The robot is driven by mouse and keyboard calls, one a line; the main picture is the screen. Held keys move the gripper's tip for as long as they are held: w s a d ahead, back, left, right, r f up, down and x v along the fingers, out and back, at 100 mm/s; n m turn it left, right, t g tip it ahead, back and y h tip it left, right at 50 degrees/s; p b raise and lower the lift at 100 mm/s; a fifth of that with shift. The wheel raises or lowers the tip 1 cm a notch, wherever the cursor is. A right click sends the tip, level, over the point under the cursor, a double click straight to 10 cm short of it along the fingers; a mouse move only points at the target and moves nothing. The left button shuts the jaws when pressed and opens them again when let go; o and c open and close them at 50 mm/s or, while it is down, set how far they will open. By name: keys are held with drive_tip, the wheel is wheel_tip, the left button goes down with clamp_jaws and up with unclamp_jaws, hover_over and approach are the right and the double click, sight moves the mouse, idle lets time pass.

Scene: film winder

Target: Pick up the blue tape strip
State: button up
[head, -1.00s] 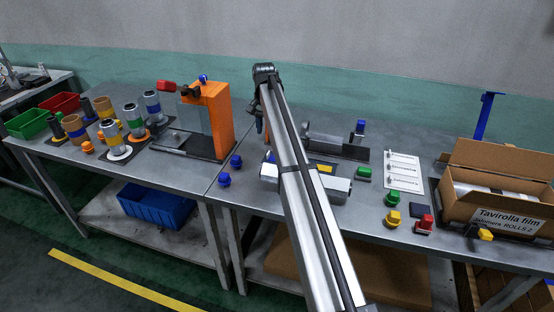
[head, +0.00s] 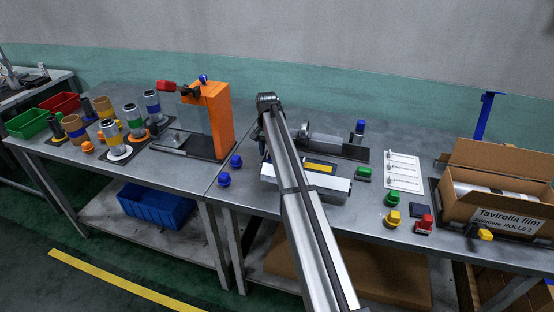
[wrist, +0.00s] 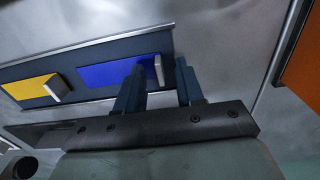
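The blue tape strip (wrist: 104,75) lies flat in a dark tray (wrist: 22,74) with pale rails in the wrist view. A light grey tab (wrist: 159,71) stands at its right end. My gripper (wrist: 160,80) is open, with its two dark fingers apart and the tab between them in the picture. I cannot tell whether a finger touches it. The left finger covers part of the strip's right end. In the head view my arm hides the blue strip and most of my gripper.
A yellow strip (wrist: 30,88) with its own tab lies to the left in the same tray, also seen in the head view (head: 320,167). An orange machine (head: 213,118) stands left of my arm. Coloured buttons (head: 393,198) and a cardboard box (head: 500,180) are to the right.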

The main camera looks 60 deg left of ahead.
drive_tip(key=shift+c, duration=0.4)
clamp_jaws()
wheel_tip(320, 180, up, 10)
idle(0.8)
drive_tip(key=c, duration=0.5)
unclamp_jaws()
clamp_jaws()
